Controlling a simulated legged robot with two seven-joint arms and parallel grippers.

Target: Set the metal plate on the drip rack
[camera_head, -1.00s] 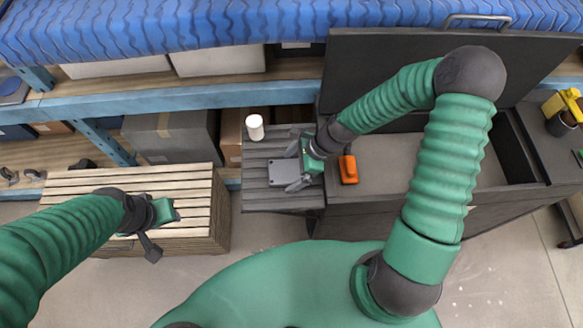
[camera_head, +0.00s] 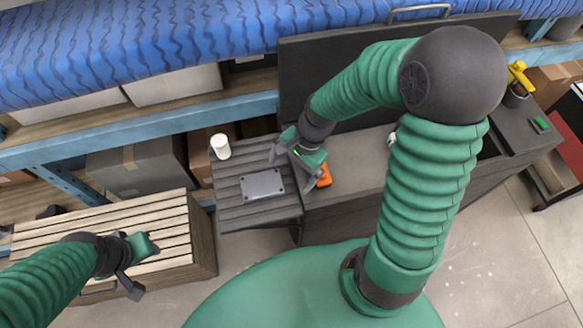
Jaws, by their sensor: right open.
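The metal plate (camera_head: 262,185) is a flat grey rectangle with small holes near its corners. It lies flat on the dark slatted rack (camera_head: 235,213), which joins the left side of the black grill-like box. My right gripper (camera_head: 285,163) is open and empty, up and to the right of the plate and apart from it. My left gripper (camera_head: 136,275) is over the wooden slatted crate at lower left, far from the plate. Its finger opening is not clear from this angle.
A white cup (camera_head: 220,147) stands at the rack's back left corner. An orange object (camera_head: 324,176) lies right beside my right gripper on the black box (camera_head: 350,222). The wooden slatted crate (camera_head: 170,218) stands left. A raised dark lid (camera_head: 310,75) stands behind.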

